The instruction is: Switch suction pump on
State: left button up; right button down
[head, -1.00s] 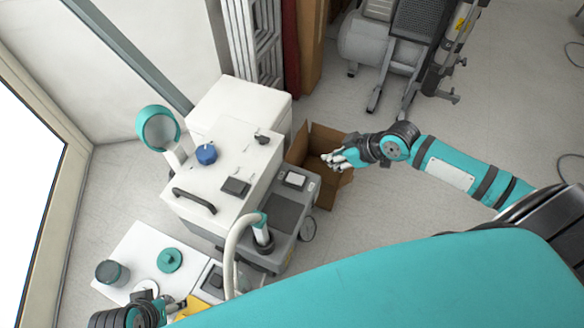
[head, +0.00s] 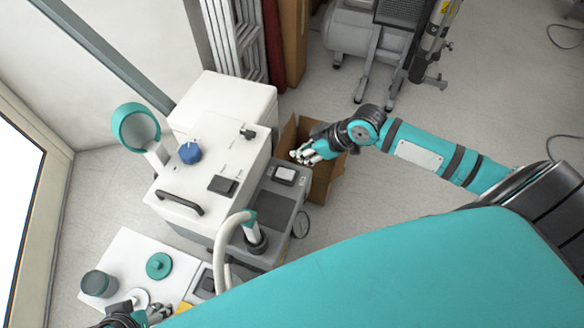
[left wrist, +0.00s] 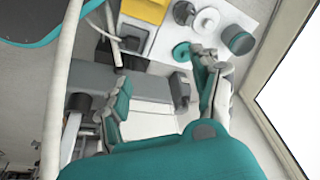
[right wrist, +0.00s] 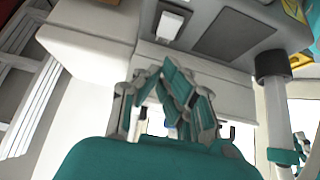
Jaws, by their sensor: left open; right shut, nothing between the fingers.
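A white-topped machine (head: 215,185) with a blue knob (head: 190,153), a black handle and a dark square switch (head: 222,185) stands left of centre in the head view. Beside it is a lower grey unit (head: 270,205) with a white rocker switch (head: 284,175) in a dark frame; this switch also shows at the top of the right wrist view (right wrist: 170,25). My right gripper (head: 298,156) is shut and empty, close to the rocker switch, with no clear contact. My left gripper (left wrist: 172,78) is open and empty, low at the left near the white side table.
A cardboard box (head: 325,180) stands under my right gripper. The white table (head: 125,255) holds a teal disc (head: 159,266) and a grey jar (head: 98,284). A pale hose (head: 222,245) rises from the grey unit.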

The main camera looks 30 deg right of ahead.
aim_at(282, 171)
jog(key=b+x, duration=0.1)
jog(key=x, duration=0.5)
jog(key=f, duration=0.1)
jog(key=f+b, duration=0.1)
jog(key=f, duration=0.1)
jog(key=shift+s+d+f+b, duration=0.1)
jog(key=shift+s+d+b, duration=0.15)
jog(key=shift+b, duration=0.15)
jog(key=shift+f, duration=0.15)
pick_arm(q)
jog(key=w+d+r+t+h, duration=0.1)
jog(key=w+d+r+t, duration=0.1)
jog(key=w, duration=0.4)
jog(key=w+d+r+t+h, duration=0.1)
jog(key=w+d+r+t, duration=0.1)
jog(key=w+t, duration=0.3)
jog(key=shift+w+r, duration=0.4)
jog(key=shift+w, duration=0.1)
